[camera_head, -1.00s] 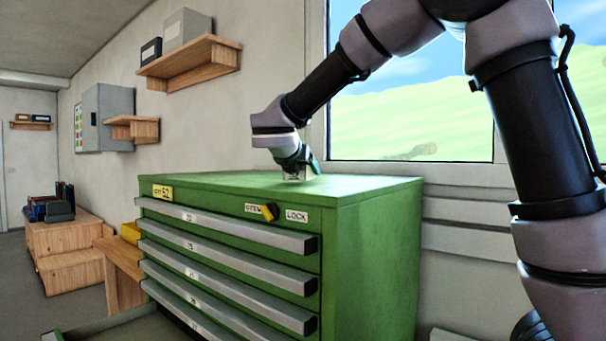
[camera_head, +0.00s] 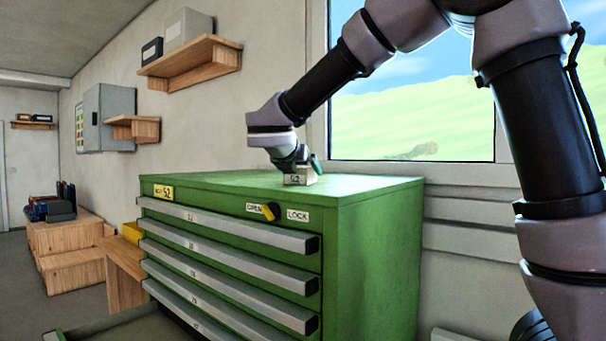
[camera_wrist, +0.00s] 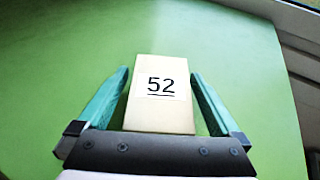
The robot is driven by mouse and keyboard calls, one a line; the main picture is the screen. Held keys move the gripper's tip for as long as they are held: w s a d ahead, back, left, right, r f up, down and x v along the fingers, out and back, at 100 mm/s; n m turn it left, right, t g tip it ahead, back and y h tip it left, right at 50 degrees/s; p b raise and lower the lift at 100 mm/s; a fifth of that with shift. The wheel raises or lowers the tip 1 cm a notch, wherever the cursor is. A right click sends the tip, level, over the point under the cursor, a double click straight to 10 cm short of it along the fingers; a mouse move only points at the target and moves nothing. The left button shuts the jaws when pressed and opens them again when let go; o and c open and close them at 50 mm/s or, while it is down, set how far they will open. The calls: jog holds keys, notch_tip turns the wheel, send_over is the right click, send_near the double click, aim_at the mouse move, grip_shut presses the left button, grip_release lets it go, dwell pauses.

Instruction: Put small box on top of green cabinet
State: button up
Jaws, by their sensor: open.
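The green cabinet (camera_head: 372,230) stands in the middle, with several grey-fronted drawers and a yellow label reading 52. The small box (camera_head: 299,179) rests on its top; in the wrist view the small box (camera_wrist: 160,112) is pale with a white label marked 52. My gripper (camera_head: 303,167) is at the box from above. In the wrist view my gripper (camera_wrist: 160,92) is open, with one green finger on each side of the box and a gap showing beside each finger. The cabinet top (camera_wrist: 50,60) is bare around the box.
A window (camera_head: 415,90) is behind the cabinet. A yellow latch (camera_head: 269,212) sits between OPEN and LOCK labels on its front. A low drawer is pulled out at the bottom. Wall shelves (camera_head: 190,62) hold boxes at upper left. Wooden crates (camera_head: 70,255) stand on the floor at left.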

jog(key=v, duration=0.9)
jog(key=shift+s+a+r, duration=0.1)
jog(key=shift+s+r, duration=0.05)
jog(key=shift+s, duration=0.2)
